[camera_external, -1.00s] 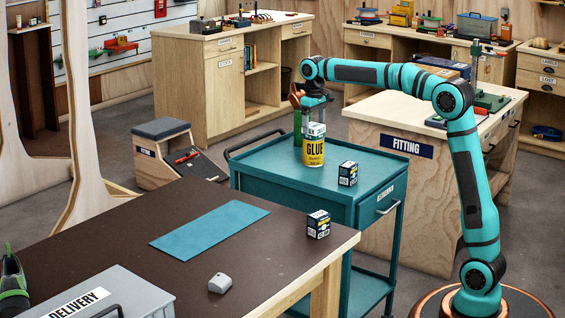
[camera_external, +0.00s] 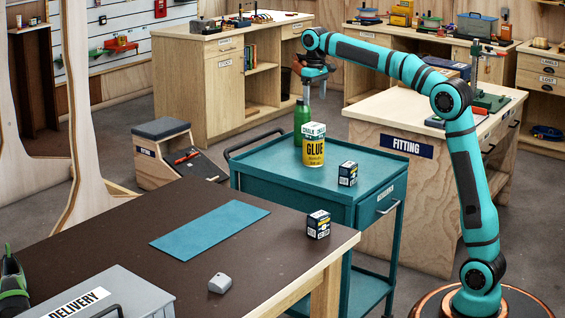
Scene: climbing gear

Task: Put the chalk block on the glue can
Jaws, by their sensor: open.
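The chalk block (camera_external: 314,130), a small white and green box lettered CHALK, rests on top of the glue can (camera_external: 313,155). The yellow and white can stands upright on the teal cart (camera_external: 265,158). My gripper (camera_external: 308,92) is raised above the chalk block, clear of it. It is open and empty; its fingers are small and partly hard to make out in this view.
A green bottle (camera_external: 301,120) stands close behind the can. A small dark box (camera_external: 348,173) is on the cart to the right, and a similar box (camera_external: 318,223) is on the brown table (camera_external: 110,235). The cart's left part is clear.

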